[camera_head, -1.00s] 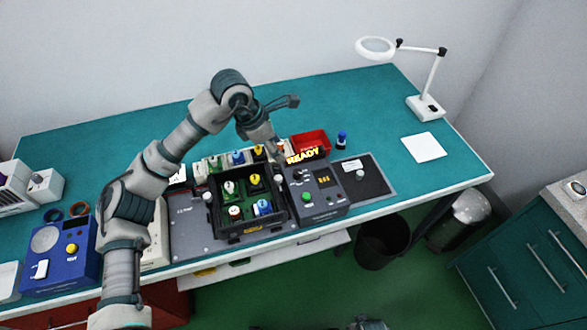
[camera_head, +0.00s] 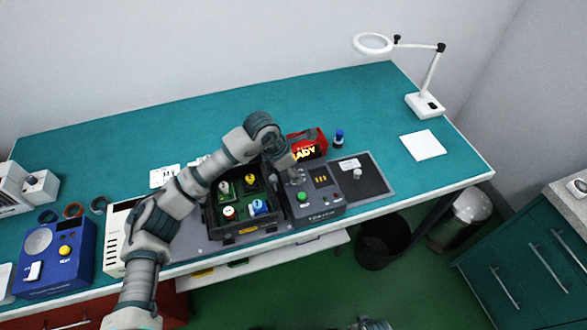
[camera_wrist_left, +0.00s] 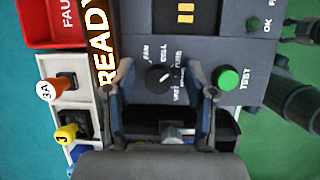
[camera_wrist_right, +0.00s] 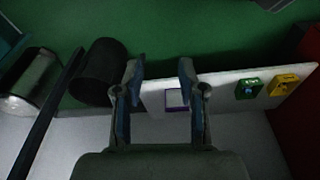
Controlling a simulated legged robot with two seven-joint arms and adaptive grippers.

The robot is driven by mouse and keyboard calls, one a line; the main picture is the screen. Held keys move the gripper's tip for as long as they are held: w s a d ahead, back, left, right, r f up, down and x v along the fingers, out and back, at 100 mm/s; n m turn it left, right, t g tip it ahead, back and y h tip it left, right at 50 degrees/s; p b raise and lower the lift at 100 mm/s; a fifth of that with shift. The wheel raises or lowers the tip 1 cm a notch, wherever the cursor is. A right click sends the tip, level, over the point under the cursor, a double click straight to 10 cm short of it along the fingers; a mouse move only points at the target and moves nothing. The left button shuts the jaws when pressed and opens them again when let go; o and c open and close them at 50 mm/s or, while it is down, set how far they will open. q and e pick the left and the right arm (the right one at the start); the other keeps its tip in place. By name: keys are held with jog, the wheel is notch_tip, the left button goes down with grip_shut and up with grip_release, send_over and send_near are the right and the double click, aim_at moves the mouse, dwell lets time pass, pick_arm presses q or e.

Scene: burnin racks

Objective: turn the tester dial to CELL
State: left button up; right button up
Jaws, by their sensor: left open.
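The dark grey tester (camera_head: 318,205) stands near the front edge of the bench, with a green TEST button (camera_head: 302,197). In the left wrist view its black dial (camera_wrist_left: 157,78) has a white pointer mark, with printed labels around it, including FAN, CELL and FUSE. Which label the mark points at is not clear. My left gripper (camera_wrist_left: 168,82) is open, its fingers on either side of the dial and apart from it. My right gripper (camera_wrist_right: 161,72) is open and empty, away from the tester.
A black tray (camera_head: 242,230) with colored parts sits left of the tester. A lit READY sign (camera_head: 305,153) and red bin (camera_head: 316,137) are behind it. A grey pad (camera_head: 372,182) lies to the right. The back of the bench is clear.

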pick_arm(q)
jog(key=shift+d, duration=0.1)
jog(key=c, duration=0.7)
grip_shut()
jog(key=shift+w+a, duration=0.1)
jog(key=shift+a, duration=0.25)
pick_arm(e)
jog(key=shift+w+d, duration=0.15)
jog(key=shift+w, duration=0.05)
jog(key=shift+w, duration=0.2)
